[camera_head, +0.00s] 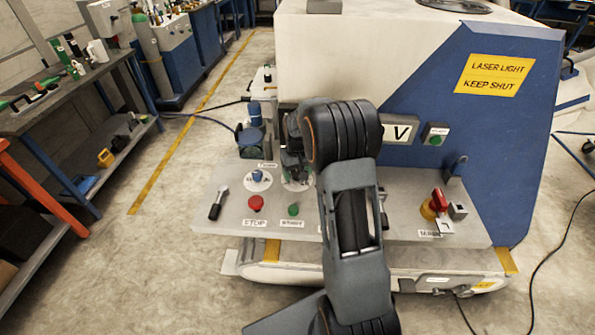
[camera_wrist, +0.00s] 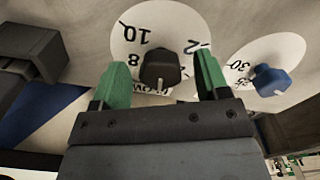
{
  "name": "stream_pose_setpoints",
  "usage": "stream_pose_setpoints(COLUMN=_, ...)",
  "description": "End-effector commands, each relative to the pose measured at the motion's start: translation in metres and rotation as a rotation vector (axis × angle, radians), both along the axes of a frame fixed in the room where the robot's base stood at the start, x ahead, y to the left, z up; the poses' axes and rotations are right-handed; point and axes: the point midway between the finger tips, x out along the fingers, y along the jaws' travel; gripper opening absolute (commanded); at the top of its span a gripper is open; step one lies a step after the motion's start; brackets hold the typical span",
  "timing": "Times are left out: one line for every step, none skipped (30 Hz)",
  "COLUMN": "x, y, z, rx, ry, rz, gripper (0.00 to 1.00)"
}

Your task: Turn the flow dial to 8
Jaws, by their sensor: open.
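The flow dial is a black knob (camera_wrist: 160,68) on a white disc (camera_wrist: 178,22) with the numbers 10, 8 and 2 in the wrist view. A FLOW label is partly visible beneath it, upside down. A small pale mark shows on the knob's lower side, towards the label; I cannot tell the exact reading. My gripper (camera_wrist: 158,82) is open, with one green finger on each side of the knob and gaps between. In the head view my gripper (camera_head: 294,163) and arm hide the knob; only part of its disc (camera_head: 298,186) shows.
A blue knob (camera_wrist: 272,80) on its own numbered disc is close on the right in the wrist view. The panel (camera_head: 330,226) also has a black lever (camera_head: 217,204), red stop button (camera_head: 256,202), green button (camera_head: 294,210) and red rotary switch (camera_head: 439,202).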

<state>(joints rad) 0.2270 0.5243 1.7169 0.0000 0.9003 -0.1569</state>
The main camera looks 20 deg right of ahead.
Motion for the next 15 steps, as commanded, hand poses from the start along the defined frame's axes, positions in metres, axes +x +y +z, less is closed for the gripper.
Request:
stream_pose_setpoints(x=-0.0001, y=0.0000, z=-0.0006, rx=0.000, ry=0.000, rz=0.000, gripper=0.69)
stream_pose_setpoints(x=-0.0001, y=0.0000, z=-0.0006, rx=0.000, ry=0.000, rz=0.000, gripper=0.69)
stream_pose_setpoints(x=-0.0001, y=0.0000, z=-0.0007, rx=0.000, ry=0.000, rz=0.000, gripper=0.69)
stream_pose_setpoints(x=0.0000, y=0.0000, z=-0.0006, rx=0.000, ry=0.000, rz=0.000, gripper=0.69)
stream_pose_setpoints(x=-0.0001, y=0.0000, z=-0.0006, rx=0.000, ry=0.000, rz=0.000, gripper=0.69)
stream_pose_setpoints(x=0.0000, y=0.0000, z=-0.0005, rx=0.000, ry=0.000, rz=0.000, gripper=0.69)
stream_pose_setpoints(x=0.0000, y=0.0000, z=-0.0005, rx=0.000, ry=0.000, rz=0.000, gripper=0.69)
stream_pose_setpoints(x=0.0000, y=0.0000, z=-0.0005, rx=0.000, ry=0.000, rz=0.000, gripper=0.66)
stream_pose_setpoints(x=0.0000, y=0.0000, z=-0.0004, rx=0.000, ry=0.000, rz=0.000, gripper=0.62)
stream_pose_setpoints(x=0.0000, y=0.0000, z=-0.0004, rx=0.000, ry=0.000, rz=0.000, gripper=0.59)
stream_pose_setpoints(x=0.0000, y=0.0000, z=-0.0003, rx=0.000, ry=0.000, rz=0.000, gripper=0.56)
stream_pose_setpoints(x=0.0000, y=0.0000, z=-0.0003, rx=0.000, ry=0.000, rz=0.000, gripper=0.52)
stream_pose_setpoints(x=0.0000, y=0.0000, z=-0.0003, rx=0.000, ry=0.000, rz=0.000, gripper=0.49)
stream_pose_setpoints(x=0.0000, y=0.0000, z=-0.0002, rx=0.000, ry=0.000, rz=0.000, gripper=0.47)
stream_pose_setpoints(x=0.0000, y=0.0000, z=-0.0002, rx=0.000, ry=0.000, rz=0.000, gripper=0.43)
